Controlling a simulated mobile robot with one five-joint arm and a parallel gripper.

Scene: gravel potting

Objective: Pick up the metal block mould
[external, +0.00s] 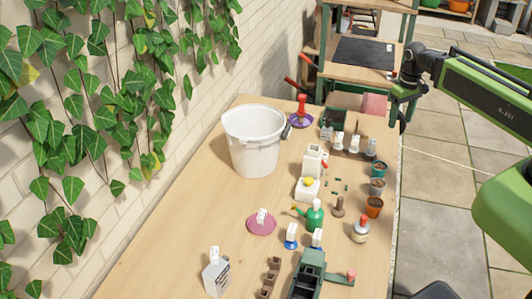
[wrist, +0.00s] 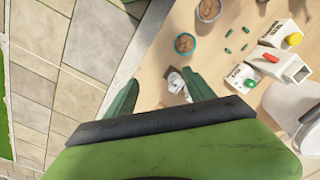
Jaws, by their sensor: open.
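A small grey metallic piece with a white label (external: 371,148), which looks like the metal block mould, stands near the table's right edge, behind the teal pot. In the wrist view a small grey and white thing (wrist: 176,82), apparently the same one, shows between my finger tips, nearer the right finger. Its lower part is hidden by my gripper. My gripper (wrist: 160,76) is open and empty, above the table edge. In the external view my gripper (external: 398,92) hangs at the far right end of the table, apart from the piece.
A teal pot (external: 378,169) and a terracotta pot (external: 374,206) line the right edge. A white bucket (external: 253,142) stands at the left by the wall. White cartons (external: 312,160) and small green pellets lie between. The table's left front is mostly clear. A shelf stands behind.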

